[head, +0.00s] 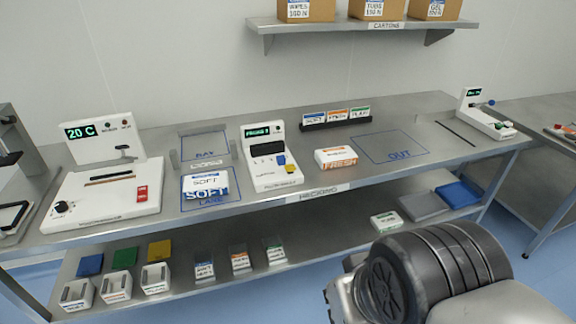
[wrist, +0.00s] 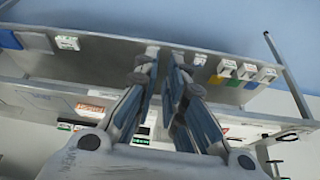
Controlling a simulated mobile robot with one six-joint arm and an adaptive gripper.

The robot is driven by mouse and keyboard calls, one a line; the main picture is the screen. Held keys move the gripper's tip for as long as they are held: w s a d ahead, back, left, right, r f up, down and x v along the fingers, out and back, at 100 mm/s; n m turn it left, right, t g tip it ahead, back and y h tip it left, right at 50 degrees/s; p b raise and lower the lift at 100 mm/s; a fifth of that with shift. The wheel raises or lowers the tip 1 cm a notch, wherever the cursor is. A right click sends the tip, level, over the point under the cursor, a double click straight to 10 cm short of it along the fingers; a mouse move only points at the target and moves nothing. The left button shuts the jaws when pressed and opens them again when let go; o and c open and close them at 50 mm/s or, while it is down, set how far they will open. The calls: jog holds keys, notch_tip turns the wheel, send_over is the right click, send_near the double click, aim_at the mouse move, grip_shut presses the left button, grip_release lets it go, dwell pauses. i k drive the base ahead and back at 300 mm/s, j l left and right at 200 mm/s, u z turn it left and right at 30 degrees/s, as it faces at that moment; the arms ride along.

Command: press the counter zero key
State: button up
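The counter (head: 268,170) is a white device with a green-lit display (head: 263,130) near the middle of the bench. A blue key (head: 281,160) and a yellow key (head: 290,168) sit on its right front side. Their markings are too small to read, so I cannot tell which is the zero key. My gripper (wrist: 165,60) shows in the wrist view with its two fingers apart and nothing between them. The head view shows only part of my arm at lower right, well away from the counter. I cannot make out the keys in the wrist view.
A white heater-like device (head: 105,195) stands at left. The OUT area (head: 390,147) is bare.

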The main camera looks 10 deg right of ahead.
aim_at(289, 168)
jog(key=i+j+z, duration=0.15)
jog(key=i+j, duration=0.25)
jog(key=i+j+z, duration=0.2)
jog(key=i+j, duration=0.15)
jog(key=i+j+z, duration=0.15)
jog(key=i+j, duration=0.15)
jog(key=j, duration=0.3)
